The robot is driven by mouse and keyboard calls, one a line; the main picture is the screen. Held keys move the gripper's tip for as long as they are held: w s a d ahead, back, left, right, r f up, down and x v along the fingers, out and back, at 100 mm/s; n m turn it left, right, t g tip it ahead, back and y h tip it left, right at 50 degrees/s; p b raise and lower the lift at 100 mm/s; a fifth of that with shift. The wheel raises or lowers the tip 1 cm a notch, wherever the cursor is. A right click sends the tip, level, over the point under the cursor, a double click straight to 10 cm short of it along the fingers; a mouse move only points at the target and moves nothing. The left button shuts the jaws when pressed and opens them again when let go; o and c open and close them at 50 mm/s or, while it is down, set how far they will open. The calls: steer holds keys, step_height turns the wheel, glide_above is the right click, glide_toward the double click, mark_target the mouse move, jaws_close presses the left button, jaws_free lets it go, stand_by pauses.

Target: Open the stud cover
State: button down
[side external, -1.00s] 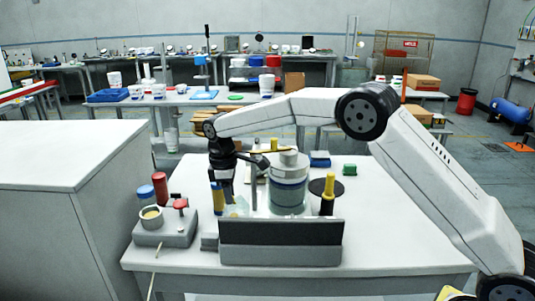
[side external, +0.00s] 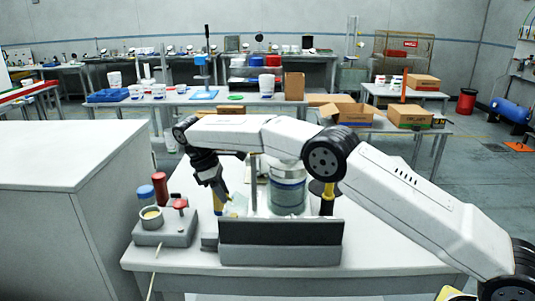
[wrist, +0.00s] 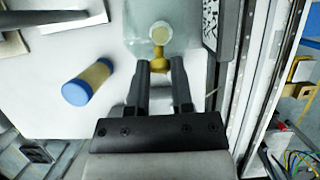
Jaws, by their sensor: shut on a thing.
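The stud cover appears to be the clear, pale-green box with a brass knob; it shows in the side view (side external: 238,204), small and partly hidden by my gripper, and at the top of the wrist view (wrist: 138,38). My gripper (side external: 225,198) slants down to it from the upper left. In the wrist view my gripper (wrist: 159,67) is shut on the brass knob (wrist: 159,62) at the cover's near edge. A pale round piece shows through or on the cover just beyond the knob; I cannot tell which. How far the cover is raised is unclear.
A tan cylinder with a blue end (wrist: 88,82) is left of my fingers. A dark-faced panel (side external: 281,232) stands at the table's front. A large grey-blue jar (side external: 288,190) is right of the cover. A grey block with a cup and red knob (side external: 165,228) sits at front left.

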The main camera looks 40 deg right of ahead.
steer(key=shift+w, duration=0.1)
stand_by(0.3)
steer(key=c, duration=0.5)
jaws_free()
steer(key=shift+r, duration=0.15)
steer(key=shift+r, duration=1.5)
steer(key=s+d+r, duration=0.1)
steer(key=s+r, duration=0.8)
steer(key=s, duration=0.5)
steer(key=shift+d+r, duration=0.35)
steer(key=shift+r, duration=0.05)
